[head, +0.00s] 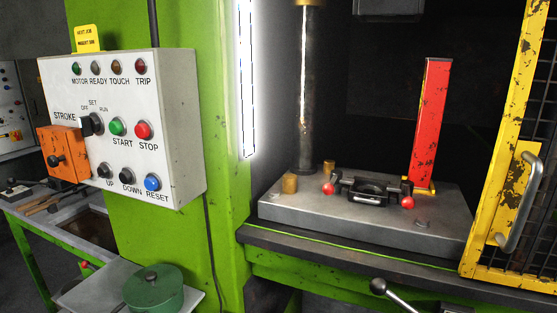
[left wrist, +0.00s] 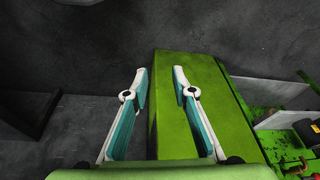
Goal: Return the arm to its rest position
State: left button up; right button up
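My left gripper (left wrist: 159,78) shows in the left wrist view with its two white and teal fingers spread apart. Nothing is between the fingertips. Behind them is a green painted surface (left wrist: 185,110), and I cannot tell the gap to it. Neither arm shows in the head view, and my right gripper is in no view.
In the head view a grey control box (head: 185,120) is on the green press frame (head: 215,250). A green pot (head: 153,292) stands on a shelf below. The press bed (head: 300,215) holds a black fixture with red knobs. A yellow mesh guard (head: 510,180) stands at right.

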pick_arm(q)
notch_tip(320, 180, down, 12)
jog(key=s, duration=0.2)
jog(key=s+a+f+g, duration=0.2)
jog(key=s+a+f, duration=0.1)
jog(key=s+f, duration=1.5)
notch_tip(320, 180, down, 3)
jog(key=shift+s+a+f, duration=0.2)
jog(key=shift+s, duration=0.05)
jog(key=shift+c, duration=0.3)
grip_shut()
